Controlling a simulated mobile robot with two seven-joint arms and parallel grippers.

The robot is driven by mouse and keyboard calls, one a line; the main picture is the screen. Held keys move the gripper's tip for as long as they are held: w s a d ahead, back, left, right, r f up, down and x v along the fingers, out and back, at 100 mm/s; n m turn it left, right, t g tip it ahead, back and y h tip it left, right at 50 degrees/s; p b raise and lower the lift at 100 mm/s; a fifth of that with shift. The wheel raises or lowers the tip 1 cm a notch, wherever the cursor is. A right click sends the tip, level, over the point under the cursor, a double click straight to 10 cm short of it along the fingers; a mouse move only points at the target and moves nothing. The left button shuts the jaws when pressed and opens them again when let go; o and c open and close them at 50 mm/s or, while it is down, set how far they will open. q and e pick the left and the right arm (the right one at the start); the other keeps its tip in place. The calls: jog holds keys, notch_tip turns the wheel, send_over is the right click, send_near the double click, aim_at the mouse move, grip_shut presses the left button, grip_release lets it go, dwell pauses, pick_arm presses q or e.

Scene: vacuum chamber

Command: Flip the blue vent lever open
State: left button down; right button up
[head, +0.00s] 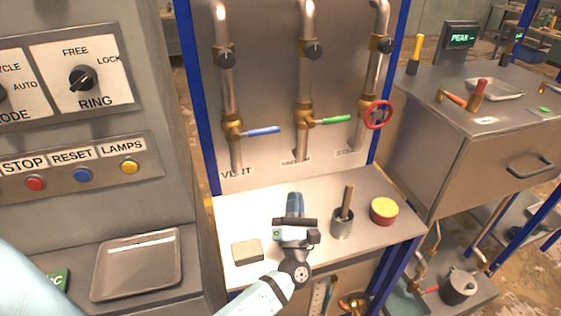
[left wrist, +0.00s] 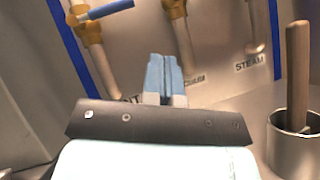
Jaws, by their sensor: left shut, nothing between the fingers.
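The blue vent lever (head: 262,130) sticks out to the right from a brass valve (head: 232,128) on the left pipe, above the VENT label (head: 237,173). It lies about level, across the pipe. The blue lever (left wrist: 107,10) also shows at the top left of the left wrist view. My left gripper (head: 294,196) is below and to the right of the lever, over the work shelf, apart from it. Its fingers (left wrist: 164,75) are shut together with nothing between them. My right gripper is not in view.
A green lever (head: 333,120) and a red handwheel (head: 378,115) sit on the neighbouring pipes. On the shelf (head: 381,240) stand a metal cup with a wooden handle (head: 343,222), a yellow-and-red round tub (head: 384,210) and a tan block (head: 247,251). A control cabinet (head: 150,200) stands at the left.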

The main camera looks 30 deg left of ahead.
aim_at(264, 131)
pick_arm(q)
jog(key=n+g+y, duration=0.1)
jog(key=n+y, duration=0.1)
jog(key=n, duration=0.1)
jog(key=w+a+n+g+y+b, duration=0.1)
jog(key=n+g+y, duration=0.1)
jog(key=n, duration=0.1)
jog(key=a+n+g+y, duration=0.1)
jog(key=n+g+y, duration=0.1)
jog(key=n, duration=0.2)
jog(key=shift+w+a+f, duration=0.15)
jog(key=shift+a+f, duration=0.1)
jog(key=shift+f, duration=0.1)
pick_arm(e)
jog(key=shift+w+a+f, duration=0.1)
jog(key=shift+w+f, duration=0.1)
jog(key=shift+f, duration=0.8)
pick_arm(q)
jog(key=shift+r, duration=0.1)
jog(key=s+d+r+p+x, duration=0.1)
jog(key=p+x, duration=0.3)
jog(key=x, duration=0.8)
jog(key=shift+w+a+r, duration=0.2)
jog(key=shift+a+r, duration=0.05)
jog(key=shift+r, duration=0.5)
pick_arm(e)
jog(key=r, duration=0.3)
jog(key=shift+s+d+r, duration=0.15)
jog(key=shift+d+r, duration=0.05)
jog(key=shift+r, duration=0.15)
